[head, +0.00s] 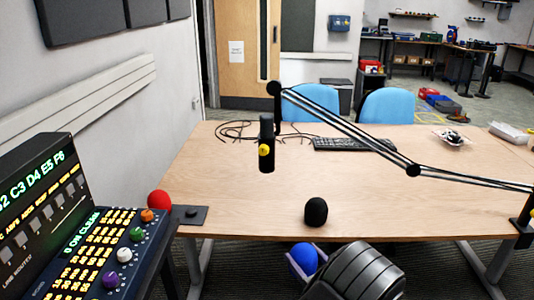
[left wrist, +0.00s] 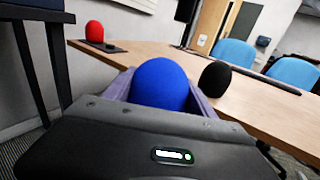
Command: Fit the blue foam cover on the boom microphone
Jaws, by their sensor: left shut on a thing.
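The blue foam cover (head: 304,258) is held in my left gripper (head: 301,262), low in front of the table's near edge. In the left wrist view the blue cover (left wrist: 160,84) sits between the two fingers, its rounded end pointing away from the wrist. The boom microphone (head: 267,146) is a black cylinder with a yellow badge, hanging from the boom arm (head: 345,127) above the table, bare of foam. It is farther off and higher than my left gripper. My right gripper is not seen.
A black foam cover (head: 316,212) stands near the table's front edge. A red foam cover (head: 159,202) is at the left by a dark plate (head: 190,215). A control panel (head: 85,230) stands at left. A keyboard (head: 352,144) and cables (head: 240,131) lie at the back.

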